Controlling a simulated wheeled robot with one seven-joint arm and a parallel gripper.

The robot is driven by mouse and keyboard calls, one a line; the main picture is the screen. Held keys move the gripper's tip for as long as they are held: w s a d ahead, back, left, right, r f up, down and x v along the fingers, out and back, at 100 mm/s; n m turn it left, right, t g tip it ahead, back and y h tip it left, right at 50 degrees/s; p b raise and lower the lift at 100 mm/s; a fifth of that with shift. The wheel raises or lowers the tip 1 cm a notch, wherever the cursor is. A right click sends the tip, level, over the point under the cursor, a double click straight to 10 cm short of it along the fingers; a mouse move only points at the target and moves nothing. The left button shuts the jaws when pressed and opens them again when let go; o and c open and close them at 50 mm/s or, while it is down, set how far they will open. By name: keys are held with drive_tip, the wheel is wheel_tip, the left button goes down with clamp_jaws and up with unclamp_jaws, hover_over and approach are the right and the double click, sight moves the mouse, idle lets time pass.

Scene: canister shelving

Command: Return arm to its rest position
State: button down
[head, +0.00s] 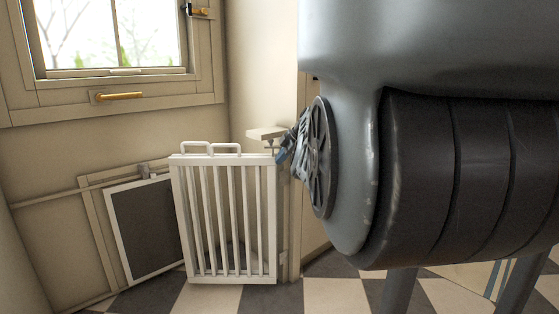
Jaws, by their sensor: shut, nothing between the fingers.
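My gripper (284,154) shows small in the head view, just right of the top of the white slatted gate. It points down and to the left. Its fingers look shut and nothing shows in them. The rest of it is hidden behind a dark spoked disc on the large grey part close to the camera. Parts of my own arm seem to fill the right half of the view. I see no canisters.
A white slatted gate (222,222) stands in the middle left. A dark framed panel (146,228) leans beside it. A small pale shelf (265,133) is behind my gripper. A window (110,35) is at upper left. Some checkered floor (330,293) is bare.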

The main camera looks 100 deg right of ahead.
drive_tip(key=p+v, duration=0.2)
drive_tip(key=v, duration=0.5)
